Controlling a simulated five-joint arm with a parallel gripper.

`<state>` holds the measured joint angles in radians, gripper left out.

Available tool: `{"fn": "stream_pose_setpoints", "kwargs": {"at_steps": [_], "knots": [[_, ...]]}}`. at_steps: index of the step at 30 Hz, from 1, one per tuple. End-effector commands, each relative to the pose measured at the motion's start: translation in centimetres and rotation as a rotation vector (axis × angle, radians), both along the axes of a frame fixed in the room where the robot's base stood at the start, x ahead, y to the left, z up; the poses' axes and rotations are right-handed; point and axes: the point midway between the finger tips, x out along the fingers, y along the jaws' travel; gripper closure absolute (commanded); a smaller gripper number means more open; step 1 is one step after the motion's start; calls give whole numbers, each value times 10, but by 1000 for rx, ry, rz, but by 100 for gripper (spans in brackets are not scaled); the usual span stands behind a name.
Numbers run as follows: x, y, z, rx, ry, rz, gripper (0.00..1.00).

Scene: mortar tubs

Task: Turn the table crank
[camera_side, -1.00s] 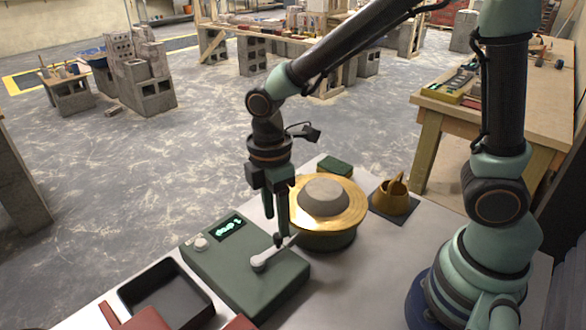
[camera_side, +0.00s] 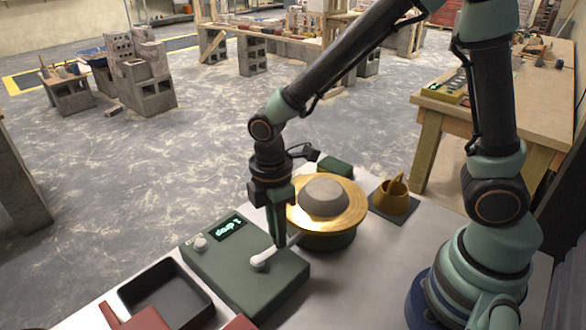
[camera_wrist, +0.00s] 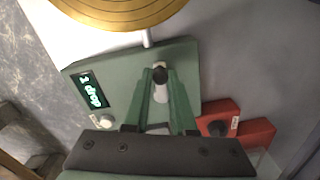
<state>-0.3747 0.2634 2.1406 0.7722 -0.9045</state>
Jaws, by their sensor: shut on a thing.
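The crank (camera_side: 262,259) is a short light-grey arm on top of a green box (camera_side: 235,272). In the wrist view the crank (camera_wrist: 160,94) has a dark knob (camera_wrist: 159,74) at its end. My gripper (camera_side: 276,244) points down at the crank's outer end. In the wrist view my gripper (camera_wrist: 160,73) has its green fingers shut on the knob, one on each side. A gold turntable disc (camera_side: 345,219) with a grey mound (camera_side: 324,197) stands behind, joined to the box by a pale shaft. The box's small display (camera_side: 229,229) shows "1 drop".
A black tray (camera_side: 205,310) and red pieces (camera_side: 150,318) lie at the front left. A gold cup-like piece (camera_side: 392,198) on a dark pad and a green block (camera_side: 335,167) stand near the turntable. The white table is clear to the right of the box.

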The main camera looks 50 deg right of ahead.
Motion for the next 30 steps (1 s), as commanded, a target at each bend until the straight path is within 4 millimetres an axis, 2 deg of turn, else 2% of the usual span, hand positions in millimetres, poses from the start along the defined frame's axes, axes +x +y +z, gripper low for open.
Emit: {"fn": "stream_pose_setpoints", "kwargs": {"at_steps": [11, 30], "knots": [[-7, 1, 0, -3, -5, -134, 100], [-32, 16, 1, -1, -33, -719, 100]]}}
